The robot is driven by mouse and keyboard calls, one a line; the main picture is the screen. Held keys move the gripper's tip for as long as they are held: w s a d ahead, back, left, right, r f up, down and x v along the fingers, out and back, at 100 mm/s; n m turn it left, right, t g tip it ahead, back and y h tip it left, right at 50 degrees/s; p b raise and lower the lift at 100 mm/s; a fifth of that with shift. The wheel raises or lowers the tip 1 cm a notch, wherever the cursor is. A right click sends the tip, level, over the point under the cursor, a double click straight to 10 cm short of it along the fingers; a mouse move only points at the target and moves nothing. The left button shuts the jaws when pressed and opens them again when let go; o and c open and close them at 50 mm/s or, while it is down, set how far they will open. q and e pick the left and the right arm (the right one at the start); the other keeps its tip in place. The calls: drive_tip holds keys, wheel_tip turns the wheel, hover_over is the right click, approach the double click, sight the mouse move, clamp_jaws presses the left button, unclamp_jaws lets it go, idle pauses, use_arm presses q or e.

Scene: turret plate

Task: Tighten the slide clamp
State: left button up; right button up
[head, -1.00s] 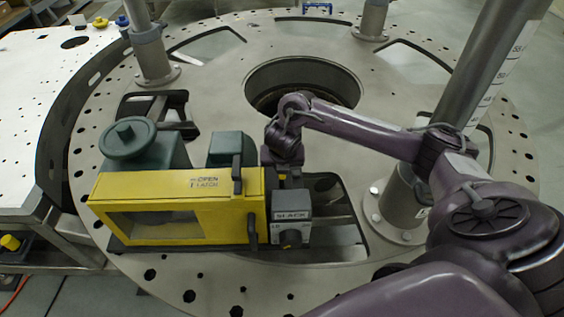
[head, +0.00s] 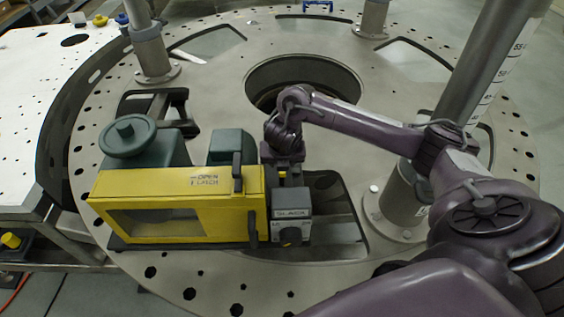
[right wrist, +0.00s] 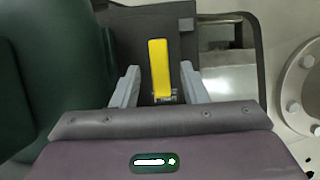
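A grey block (head: 292,212) with a label that seems to read SLACK and a dark knob stands at the right end of the yellow housing (head: 180,228). I take it to be part of the slide clamp. A yellow lever (right wrist: 160,68) shows upright in the right wrist view, in front of a dark surface. My right gripper (right wrist: 160,76) is open, with one grey finger on each side of the lever and gaps between. My left gripper is not in view.
The round grey plate (head: 215,75) has a large central hole and cutouts. A thick post (head: 405,200) rises to the right, close to my right arm.

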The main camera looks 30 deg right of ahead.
drive_tip(key=p+v, duration=0.3)
drive_tip(key=v, duration=0.3)
drive_tip(key=shift+w+r, duration=0.1)
drive_tip(key=shift+r, duration=0.1)
drive_tip(key=shift+s+a+r, duration=0.1)
drive_tip(key=shift+s+r, duration=0.05)
drive_tip(key=shift+s, duration=0.1)
drive_tip(key=shift+w, duration=0.1)
